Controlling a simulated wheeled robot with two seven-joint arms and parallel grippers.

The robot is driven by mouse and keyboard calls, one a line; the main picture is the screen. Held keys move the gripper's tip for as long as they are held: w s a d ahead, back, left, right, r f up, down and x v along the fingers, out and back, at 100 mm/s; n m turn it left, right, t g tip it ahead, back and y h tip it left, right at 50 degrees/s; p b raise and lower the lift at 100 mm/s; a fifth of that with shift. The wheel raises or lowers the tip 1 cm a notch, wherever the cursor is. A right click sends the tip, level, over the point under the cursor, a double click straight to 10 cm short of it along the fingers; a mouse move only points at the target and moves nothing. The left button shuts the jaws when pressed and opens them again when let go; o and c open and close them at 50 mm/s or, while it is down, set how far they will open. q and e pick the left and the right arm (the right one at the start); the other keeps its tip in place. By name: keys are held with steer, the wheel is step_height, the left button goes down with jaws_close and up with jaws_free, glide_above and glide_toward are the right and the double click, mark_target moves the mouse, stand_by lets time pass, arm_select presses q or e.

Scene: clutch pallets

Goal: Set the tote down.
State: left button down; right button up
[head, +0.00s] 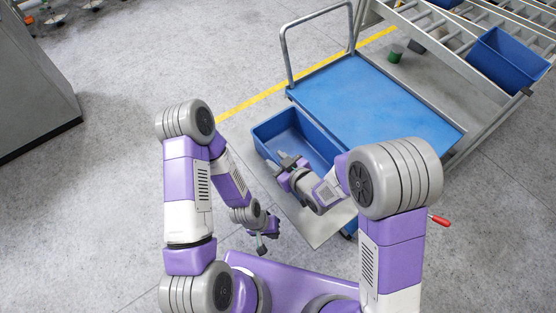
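A blue open tote (300,132) with an empty-looking inside is in the middle of the head view, beside the blue deck of a cart. Its near right part is hidden behind my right arm. My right gripper (280,163) is at the tote's near end, with its two fingers spread apart; I cannot tell whether they touch the wall. My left gripper (263,245) is lower in the view, apart from the tote, and points down. Nothing shows in it, and its finger gap is too small to make out.
The cart's blue deck (375,105) is bare, with a grey handle (286,55). A grey plate (318,228) lies near the tote. A roller rack (450,55) at the upper right holds another blue tote (508,58). A green cup-like object (395,53) stands near it.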

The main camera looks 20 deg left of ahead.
steer(key=shift+r, duration=0.15)
steer(key=p+v, duration=1.2)
steer(key=p, duration=0.3)
stand_by(0.8)
